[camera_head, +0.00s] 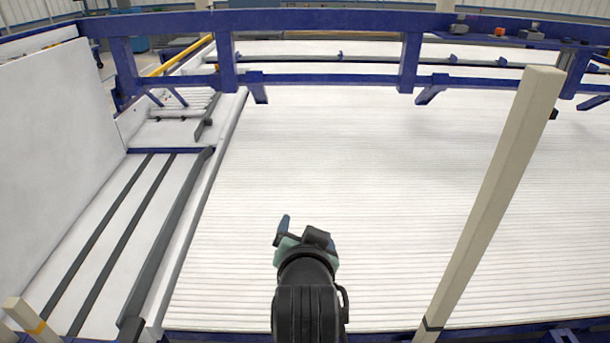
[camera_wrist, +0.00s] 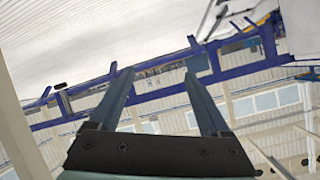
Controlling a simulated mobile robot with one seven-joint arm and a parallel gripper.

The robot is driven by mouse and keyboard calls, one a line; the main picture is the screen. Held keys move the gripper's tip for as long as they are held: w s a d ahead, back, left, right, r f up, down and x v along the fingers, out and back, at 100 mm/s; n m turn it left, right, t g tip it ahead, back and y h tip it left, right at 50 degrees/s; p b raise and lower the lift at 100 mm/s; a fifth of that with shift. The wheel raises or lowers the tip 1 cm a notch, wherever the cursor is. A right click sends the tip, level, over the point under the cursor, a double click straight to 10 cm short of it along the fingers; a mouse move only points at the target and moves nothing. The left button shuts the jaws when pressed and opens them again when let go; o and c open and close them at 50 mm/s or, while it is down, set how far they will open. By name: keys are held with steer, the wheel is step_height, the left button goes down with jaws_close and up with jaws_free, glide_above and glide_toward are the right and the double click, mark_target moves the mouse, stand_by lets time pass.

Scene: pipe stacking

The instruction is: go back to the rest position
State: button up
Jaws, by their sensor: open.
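My gripper (camera_head: 305,228) is at the lower middle of the head view, at the end of my black arm. It is above the white slatted surface (camera_head: 330,170), and I cannot tell how high. In the wrist view, the two long blue-grey fingers of my gripper (camera_wrist: 157,80) stand apart with nothing between them. Past the fingers the wrist view shows a blue frame and a wall with windows, tilted. No pipe is held.
A blue beam frame (camera_head: 330,20) runs across the back. A beige post (camera_head: 490,200) stands at the right. A white panel (camera_head: 55,130) and dark rails (camera_head: 125,235) are at the left. A yellow bar (camera_head: 180,57) lies behind. The space around my gripper looks clear.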

steer(key=s+r+n+t+p, duration=0.15)
steer(key=r+t, duration=0.25)
steer(key=r, duration=0.9)
steer(key=s+r+n+t, duration=0.1)
steer(key=s+r+t, duration=0.25)
steer(key=r, duration=1.05)
steer(key=s+r+n+t, duration=0.1)
steer(key=s+r+t, duration=0.2)
steer(key=s+r, duration=0.3)
steer(key=s+r+n+t, duration=0.1)
steer(key=s+r+t, duration=0.3)
steer(key=r, duration=0.7)
steer(key=s, duration=0.2)
steer(key=shift+s+p, duration=0.3)
steer(key=shift+s, duration=0.05)
steer(key=shift+a, duration=0.1)
